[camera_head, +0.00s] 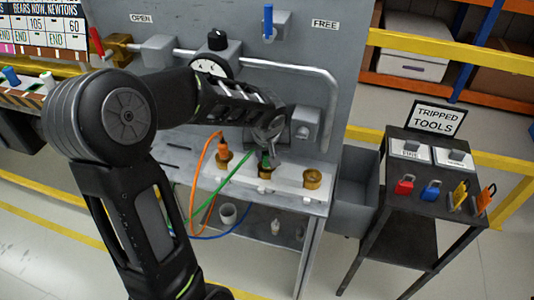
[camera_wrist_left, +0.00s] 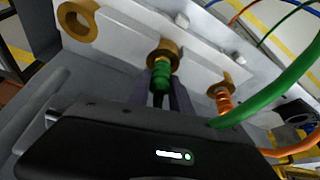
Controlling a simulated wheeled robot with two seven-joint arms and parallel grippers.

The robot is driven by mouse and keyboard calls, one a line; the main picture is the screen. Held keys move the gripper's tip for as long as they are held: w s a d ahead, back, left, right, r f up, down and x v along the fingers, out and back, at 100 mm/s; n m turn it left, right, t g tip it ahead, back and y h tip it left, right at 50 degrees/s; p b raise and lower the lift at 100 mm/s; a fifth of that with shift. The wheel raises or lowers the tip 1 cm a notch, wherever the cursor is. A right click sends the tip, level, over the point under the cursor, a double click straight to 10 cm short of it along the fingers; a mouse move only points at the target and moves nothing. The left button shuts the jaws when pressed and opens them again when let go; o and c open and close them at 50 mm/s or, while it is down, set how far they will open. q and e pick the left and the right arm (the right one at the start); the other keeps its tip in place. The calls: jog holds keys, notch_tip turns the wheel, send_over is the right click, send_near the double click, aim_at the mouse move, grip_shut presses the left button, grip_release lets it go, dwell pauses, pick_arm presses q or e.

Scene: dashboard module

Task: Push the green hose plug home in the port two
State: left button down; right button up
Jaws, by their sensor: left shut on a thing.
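The green hose plug (camera_wrist_left: 161,76) is between the fingers of my left gripper (camera_wrist_left: 160,100) in the left wrist view. Its tip is at the middle brass port (camera_wrist_left: 164,50) and lined up with it; how deep it sits I cannot tell. In the head view the green plug (camera_head: 265,158) stands over the middle port (camera_head: 265,173), partly hidden by my left gripper (camera_head: 271,158). The green hose (camera_head: 232,170) runs off to the lower left. My right gripper is in neither view.
An orange plug (camera_head: 223,153) sits in the port to the left. The right brass port (camera_head: 312,179) is empty. A grey bin (camera_head: 356,190) and a dark stand with padlocks (camera_head: 405,184) are at the right. A pipe (camera_head: 330,110) runs behind my gripper.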

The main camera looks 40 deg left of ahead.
pick_arm(q)
jog(key=c, duration=1.1)
grip_release()
jog(key=v, duration=0.7)
jog(key=shift+d+r, duration=0.1)
jog(key=shift+r, duration=0.25)
jog(key=shift+s, duration=0.15)
